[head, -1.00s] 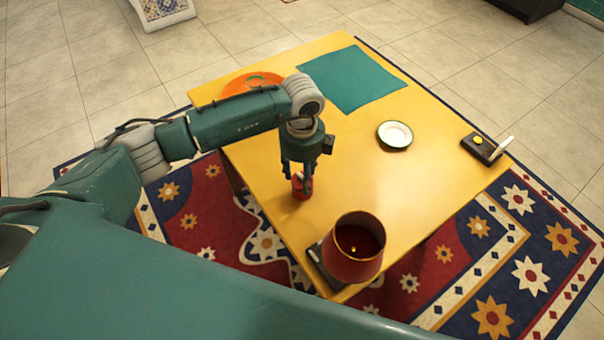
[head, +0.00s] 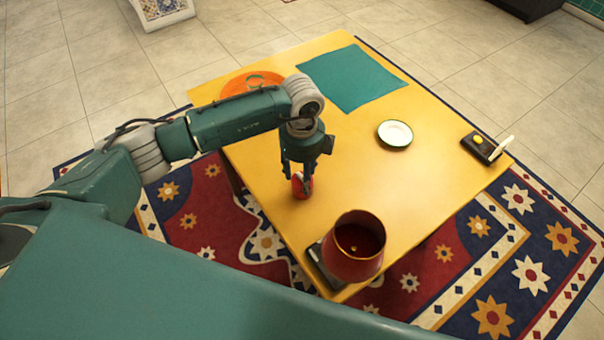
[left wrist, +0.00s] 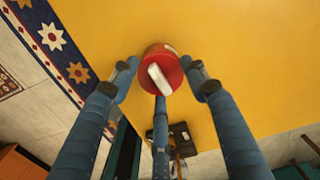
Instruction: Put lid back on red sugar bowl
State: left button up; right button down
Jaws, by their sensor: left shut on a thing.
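My left gripper (head: 299,176) points down over the near left part of the yellow table. Its fingers are shut around a small red round thing (head: 304,188). In the left wrist view this red thing (left wrist: 176,75) has a flat red top with a pale bar across it, between the three fingertips. It looks like the red sugar bowl or its lid; I cannot tell which part the fingers hold, nor whether bowl and lid are apart. Its underside is hidden. My right gripper is not in view.
A large red open-topped vessel (head: 345,268) stands at the near table corner on a dark base. A white dish (head: 395,133), a teal mat (head: 352,78), an orange round piece (head: 236,86) and a dark tray (head: 478,148) lie farther off. The yellow table's (head: 400,185) middle right is clear.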

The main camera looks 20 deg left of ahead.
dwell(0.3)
pick_arm(q)
jog(key=o, duration=1.6)
jog(key=shift+c, duration=0.2)
jog(key=shift+r+p, duration=2.6)
jog(key=shift+r, duration=0.95)
grip_shut()
